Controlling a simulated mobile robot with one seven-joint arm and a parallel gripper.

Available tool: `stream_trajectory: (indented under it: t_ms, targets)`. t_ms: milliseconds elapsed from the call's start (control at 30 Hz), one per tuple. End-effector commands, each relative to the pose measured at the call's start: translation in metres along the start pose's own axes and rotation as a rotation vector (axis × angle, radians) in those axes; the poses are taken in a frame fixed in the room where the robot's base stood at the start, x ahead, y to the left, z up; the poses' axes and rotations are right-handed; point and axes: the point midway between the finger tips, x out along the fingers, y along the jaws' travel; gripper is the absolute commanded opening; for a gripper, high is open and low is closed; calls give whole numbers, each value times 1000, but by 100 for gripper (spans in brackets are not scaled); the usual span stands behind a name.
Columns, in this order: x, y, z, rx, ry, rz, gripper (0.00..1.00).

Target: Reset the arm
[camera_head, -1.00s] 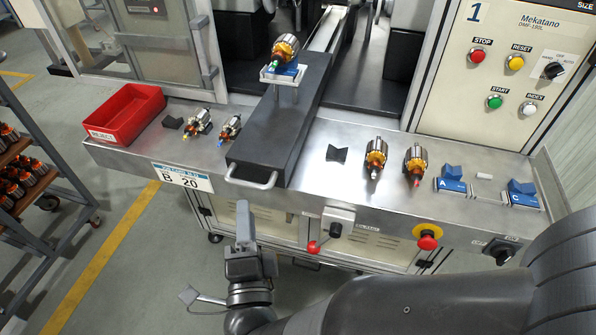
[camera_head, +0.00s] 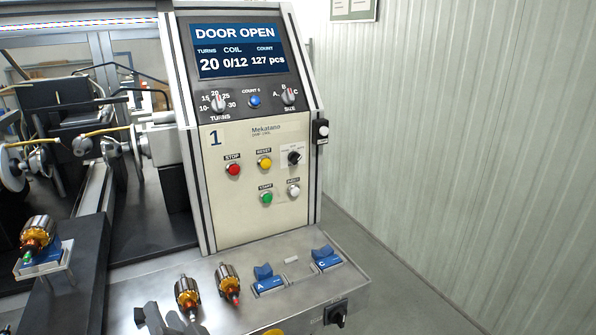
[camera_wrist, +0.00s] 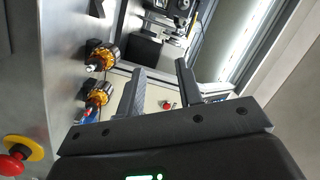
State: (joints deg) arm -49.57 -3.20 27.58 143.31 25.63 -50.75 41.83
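My gripper (camera_wrist: 160,82) shows in the wrist view, with its two dark fingers apart and nothing held between them. Beyond and left of the fingers are two copper-wound armatures, one (camera_wrist: 103,55) above the other (camera_wrist: 99,93). In the head view these armatures stand side by side on the steel bench, left one (camera_head: 187,297) and right one (camera_head: 228,284). A dark grey shape at the bottom edge there may be a fingertip; I cannot tell. Another armature (camera_head: 38,238) sits on the stand of the black slide at left.
The machine's control panel (camera_head: 250,190) rises behind the bench, its display (camera_head: 235,50) reading DOOR OPEN. Blue holders A (camera_head: 268,284) and C (camera_head: 325,260) are right of the armatures. A red emergency button (camera_wrist: 15,163) is at lower left in the wrist view. The floor at right is clear.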

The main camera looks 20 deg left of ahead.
Motion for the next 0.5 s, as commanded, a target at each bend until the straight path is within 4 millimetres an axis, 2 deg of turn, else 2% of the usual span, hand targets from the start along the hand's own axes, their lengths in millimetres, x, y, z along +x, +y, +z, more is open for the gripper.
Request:
stream_trajectory:
  t_ms: [33,167,267,367,500]
  targets:
    - [0,14,-28,-51,12,56,33]
    - [-10,53,-84,-176,-4,219,33]
    - [-29,83,-126,-257,-25,352,33]
    - [-59,111,-164,-323,-55,490,33]
    - [-116,146,-210,-383,-111,687,33]
